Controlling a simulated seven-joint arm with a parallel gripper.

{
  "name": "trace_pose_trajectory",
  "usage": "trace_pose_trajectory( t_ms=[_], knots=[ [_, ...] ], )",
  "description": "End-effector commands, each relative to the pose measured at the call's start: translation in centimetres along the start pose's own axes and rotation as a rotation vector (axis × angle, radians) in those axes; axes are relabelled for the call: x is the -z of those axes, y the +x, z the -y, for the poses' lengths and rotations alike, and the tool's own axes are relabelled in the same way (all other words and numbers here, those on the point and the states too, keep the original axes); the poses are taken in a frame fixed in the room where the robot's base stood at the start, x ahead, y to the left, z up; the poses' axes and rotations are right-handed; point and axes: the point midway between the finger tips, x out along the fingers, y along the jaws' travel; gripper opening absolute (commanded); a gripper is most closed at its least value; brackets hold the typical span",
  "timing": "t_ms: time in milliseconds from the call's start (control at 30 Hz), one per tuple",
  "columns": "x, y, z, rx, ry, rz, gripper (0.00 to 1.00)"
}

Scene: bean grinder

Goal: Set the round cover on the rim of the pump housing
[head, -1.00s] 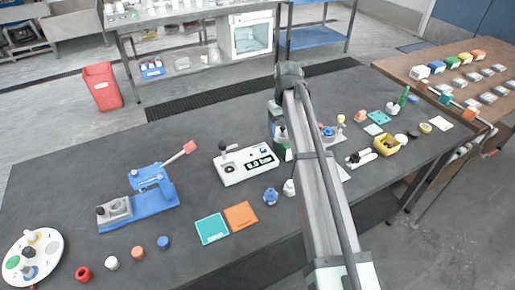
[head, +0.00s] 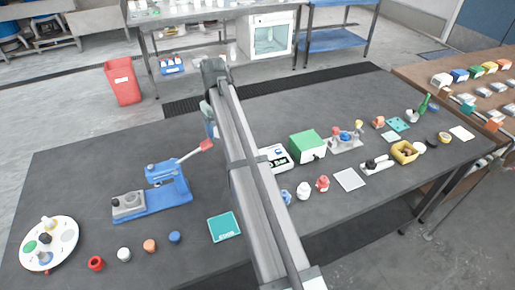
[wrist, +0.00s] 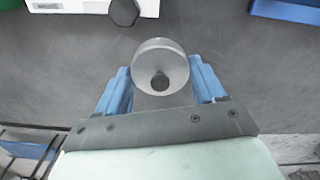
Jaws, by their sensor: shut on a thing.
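In the head view my gripper (head: 211,122) hangs over the table's far middle, between the blue lever press and the white display box; the cover is not clear there. I cannot tell for sure which thing is the pump housing. A grey block with a round top (head: 128,203) sits at the left of the blue lever press (head: 170,185). A grey fixture (head: 345,144) with coloured parts stands right of the green box.
The white display box (head: 274,157) is partly hidden behind my arm; a green box (head: 307,146) stands beside it. A teal tile (head: 224,227), small coloured caps and a white round tray (head: 72,226) lie nearer. The table's far left is clear.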

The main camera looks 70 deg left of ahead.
Motion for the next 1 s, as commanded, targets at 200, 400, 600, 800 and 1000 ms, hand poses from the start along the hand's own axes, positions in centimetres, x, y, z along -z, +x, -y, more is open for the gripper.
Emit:
trace_pose_trajectory(
  t_ms=[200,400,600,800,1000],
  knots=[
    [-0.1,2.8,0.1,0.001,-0.001,0.002,0.36],
    [-0.1,5.6,0.0,0.0,0.0,0.001,0.36],
    [-0.1,7.0,0.0,0.0,0.0,0.001,0.36],
    [-0.1,9.4,0.0,0.0,0.0,0.001,0.36],
    [0.0,9.7,0.0,0.0,0.0,0.0,0.36]
  ],
)
